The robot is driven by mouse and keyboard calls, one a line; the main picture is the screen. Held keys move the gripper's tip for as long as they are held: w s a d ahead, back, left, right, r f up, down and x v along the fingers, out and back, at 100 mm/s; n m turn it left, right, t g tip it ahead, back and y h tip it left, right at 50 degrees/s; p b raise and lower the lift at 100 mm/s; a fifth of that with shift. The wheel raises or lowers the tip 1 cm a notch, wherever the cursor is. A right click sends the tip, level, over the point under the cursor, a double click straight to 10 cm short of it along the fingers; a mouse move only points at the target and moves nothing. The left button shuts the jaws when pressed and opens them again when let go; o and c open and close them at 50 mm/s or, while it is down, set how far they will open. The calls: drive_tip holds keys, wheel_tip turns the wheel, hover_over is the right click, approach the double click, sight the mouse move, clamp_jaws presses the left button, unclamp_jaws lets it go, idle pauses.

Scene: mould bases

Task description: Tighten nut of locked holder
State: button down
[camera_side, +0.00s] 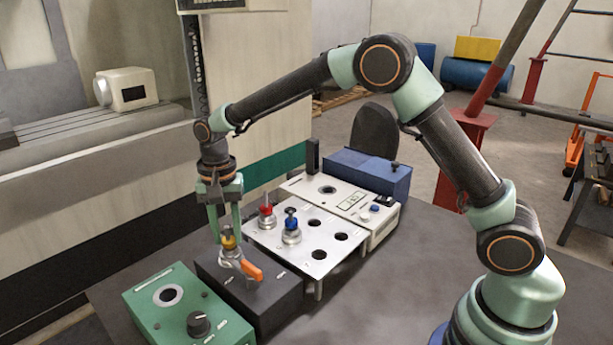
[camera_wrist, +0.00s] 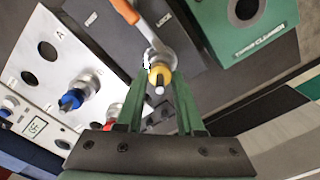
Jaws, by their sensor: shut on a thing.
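A tool holder with a yellow nut (camera_side: 229,241) stands upright in the dark lock block (camera_side: 272,302). An orange-handled lever (camera_side: 251,270) reaches out from the foot of this holder. In the wrist view the lever (camera_wrist: 125,10) runs to the upper left, with the printed word LOCK on its right. My gripper (camera_side: 228,236) points down with its fingers on either side of the yellow nut. In the wrist view the gripper (camera_wrist: 161,78) is shut on the nut (camera_wrist: 160,73), and a pale tip sticks out of it.
A white rack plate (camera_side: 305,268) beside the block holds a red-topped holder (camera_side: 267,212) and a blue-topped holder (camera_side: 291,228), with several empty holes. A green taper cleaner box (camera_side: 180,322) stands on the other side. A white instrument box (camera_side: 385,229) stands behind. The table at right is clear.

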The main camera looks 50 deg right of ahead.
drive_tip(key=shift+w+r+m, duration=0.1)
drive_tip(key=shift+r+m, duration=0.1)
drive_tip(key=shift+m, duration=0.4)
drive_tip(key=c, duration=0.5)
unclamp_jaws()
drive_tip(key=shift+f, duration=0.1)
wheel_tip(320, 180, up, 11)
drive_tip(key=shift+f, duration=0.1)
drive_tip(key=shift+r, duration=0.65)
